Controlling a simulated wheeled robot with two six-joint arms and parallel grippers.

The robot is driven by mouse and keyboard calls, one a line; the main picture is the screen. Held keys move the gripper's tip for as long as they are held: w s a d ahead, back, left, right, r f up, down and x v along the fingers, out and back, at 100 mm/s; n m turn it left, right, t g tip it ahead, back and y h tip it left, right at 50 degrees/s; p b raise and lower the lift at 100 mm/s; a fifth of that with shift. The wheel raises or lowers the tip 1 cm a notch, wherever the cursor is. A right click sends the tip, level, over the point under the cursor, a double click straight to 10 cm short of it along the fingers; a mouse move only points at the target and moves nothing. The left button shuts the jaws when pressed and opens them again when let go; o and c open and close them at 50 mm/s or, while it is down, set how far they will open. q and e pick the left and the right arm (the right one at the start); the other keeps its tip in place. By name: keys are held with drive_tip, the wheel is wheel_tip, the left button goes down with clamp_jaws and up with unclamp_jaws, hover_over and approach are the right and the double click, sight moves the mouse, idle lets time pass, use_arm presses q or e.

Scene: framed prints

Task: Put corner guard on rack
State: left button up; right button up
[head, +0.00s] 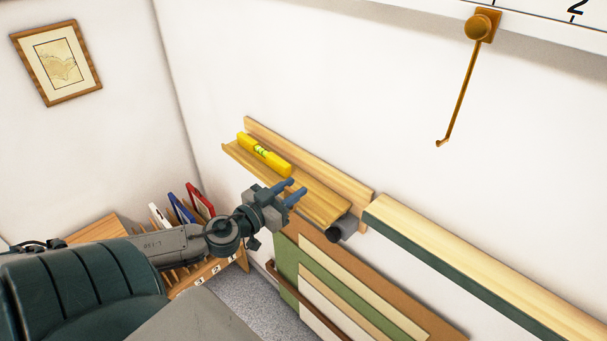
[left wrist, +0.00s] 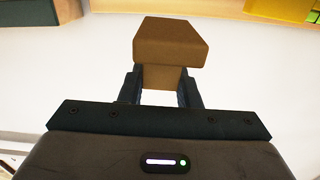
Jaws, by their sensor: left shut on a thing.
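My left gripper (head: 297,190) is in front of the wooden wall ledge in the head view, its fingers pointing to the right and up. In the left wrist view it is shut on a brown block-like piece, which I take for the corner guard (left wrist: 170,43). A wider part juts out beyond the fingertips and a narrower part sits between the fingers. In the head view I cannot make the piece out against the ledge. A low wooden rack (head: 98,229) with slots and number labels stands at the lower left, partly hidden by my left arm. My right gripper is not in view.
The wall ledge (head: 335,205) carries a yellow spirit level (head: 264,154). Red (head: 201,202) and blue (head: 181,208) frames and a white one stand in the rack. A long green-fronted ledge (head: 440,245) runs to the right. A brass hook (head: 458,95) hangs above.

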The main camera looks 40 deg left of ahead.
sight(286, 190)
use_arm(q)
drive_tip(key=shift+s+a, duration=0.2)
drive_tip(key=shift+s, duration=0.3)
drive_tip(key=shift+s+a, duration=0.15)
drive_tip(key=shift+s, duration=0.3)
drive_tip(key=shift+s+a+r, duration=0.15)
drive_tip(key=shift+s+a, duration=0.05)
drive_tip(key=shift+s, duration=0.35)
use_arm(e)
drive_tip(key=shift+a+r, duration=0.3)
